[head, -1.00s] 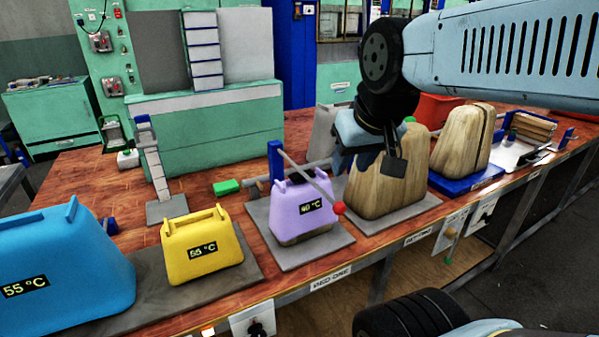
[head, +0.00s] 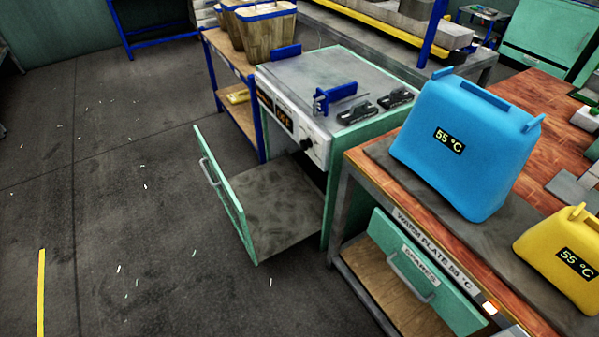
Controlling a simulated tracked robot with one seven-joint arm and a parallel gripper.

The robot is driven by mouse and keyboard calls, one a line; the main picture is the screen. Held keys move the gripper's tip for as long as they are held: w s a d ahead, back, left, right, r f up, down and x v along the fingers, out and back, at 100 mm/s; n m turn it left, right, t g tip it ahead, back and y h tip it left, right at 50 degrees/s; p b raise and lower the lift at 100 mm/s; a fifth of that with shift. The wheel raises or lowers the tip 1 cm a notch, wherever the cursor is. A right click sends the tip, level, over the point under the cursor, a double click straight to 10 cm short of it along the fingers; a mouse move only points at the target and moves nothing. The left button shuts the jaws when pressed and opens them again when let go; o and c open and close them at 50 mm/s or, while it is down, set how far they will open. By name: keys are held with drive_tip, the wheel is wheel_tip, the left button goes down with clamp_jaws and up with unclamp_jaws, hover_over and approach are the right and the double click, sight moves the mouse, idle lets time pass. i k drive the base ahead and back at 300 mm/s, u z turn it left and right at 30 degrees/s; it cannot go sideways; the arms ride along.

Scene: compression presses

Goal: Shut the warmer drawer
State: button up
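The warmer (head: 305,80) is a green cabinet with a grey top and a white control panel (head: 295,128), left of the wooden bench in the head view. Its drawer front (head: 228,205) is a green panel with a bar handle (head: 209,171), standing well out from the cabinet. The drawer is open, and its dark grey floor (head: 275,205) shows with nothing on it. My gripper is outside the head view now, so its state does not show.
A bench drawer labelled SPARES (head: 417,270) sits below the blue 55 °C container (head: 465,145). A yellow container (head: 565,260) stands at right. A blue-legged rack with wooden baskets (head: 265,25) is behind the warmer. The floor (head: 110,190) left of the drawer is mostly clear.

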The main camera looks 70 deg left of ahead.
sight(275, 205)
drive_tip(key=u, duration=0.3)
drive_tip(key=i, duration=0.15)
drive_tip(key=u, duration=2.7)
drive_tip(key=k, duration=0.9)
drive_tip(key=u, duration=0.15)
drive_tip(key=i, duration=0.85)
drive_tip(key=u, duration=0.05)
